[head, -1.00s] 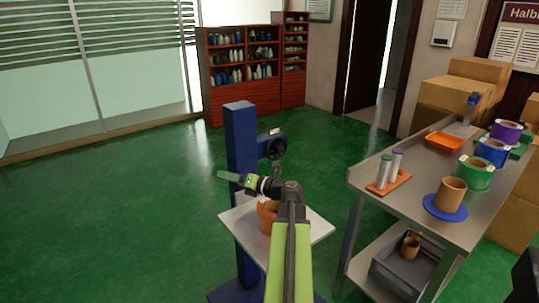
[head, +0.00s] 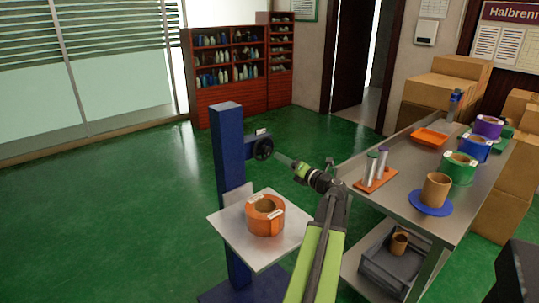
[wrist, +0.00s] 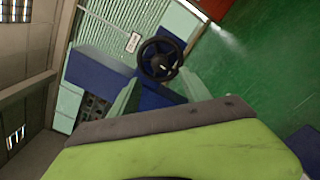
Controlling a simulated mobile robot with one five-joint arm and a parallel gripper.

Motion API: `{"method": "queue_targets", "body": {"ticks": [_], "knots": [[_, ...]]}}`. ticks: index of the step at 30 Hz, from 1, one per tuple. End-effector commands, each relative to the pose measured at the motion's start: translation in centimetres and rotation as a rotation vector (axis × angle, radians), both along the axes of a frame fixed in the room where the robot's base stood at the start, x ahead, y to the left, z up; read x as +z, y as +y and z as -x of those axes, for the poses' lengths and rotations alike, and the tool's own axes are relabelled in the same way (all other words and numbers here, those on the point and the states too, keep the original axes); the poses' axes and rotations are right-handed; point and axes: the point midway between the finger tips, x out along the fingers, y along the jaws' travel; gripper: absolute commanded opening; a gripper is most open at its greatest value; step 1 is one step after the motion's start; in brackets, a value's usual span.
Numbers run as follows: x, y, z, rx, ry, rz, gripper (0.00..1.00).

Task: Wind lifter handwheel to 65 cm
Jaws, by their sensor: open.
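The lifter is a blue column (head: 227,150) with a black handwheel (head: 263,149) on a short arm at its right side. Its pale platform (head: 226,226) carries an orange roll (head: 264,216). My gripper (head: 284,160) points left at the wheel from its right, with the fingertips close to the rim. In the wrist view the handwheel (wrist: 159,58) shows whole, just beyond and between the two spread fingers of my gripper (wrist: 157,90). The gripper is open and nothing is between the fingers. I cannot tell whether a fingertip touches the rim.
A metal table (head: 400,204) on the right holds an orange rack (head: 376,180) with capped tubes, a brown roll (head: 437,189) on a blue disc and several coloured rolls. A grey bin (head: 388,270) sits on its lower shelf. Green floor left of the lifter is clear.

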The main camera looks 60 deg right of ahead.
Motion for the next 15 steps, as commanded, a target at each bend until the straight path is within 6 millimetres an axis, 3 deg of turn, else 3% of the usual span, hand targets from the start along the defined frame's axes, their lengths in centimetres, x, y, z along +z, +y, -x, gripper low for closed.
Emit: {"method": "queue_targets", "body": {"ticks": [1, 7, 15], "knots": [[0.0, -0.6, -1.5, 0.004, 0.001, 0.0, 0.55], [0.0, -2.0, -5.8, 0.003, 0.0, 0.0, 0.55], [0.0, -2.8, -8.4, 0.001, 0.0, 0.0, 0.55]]}}
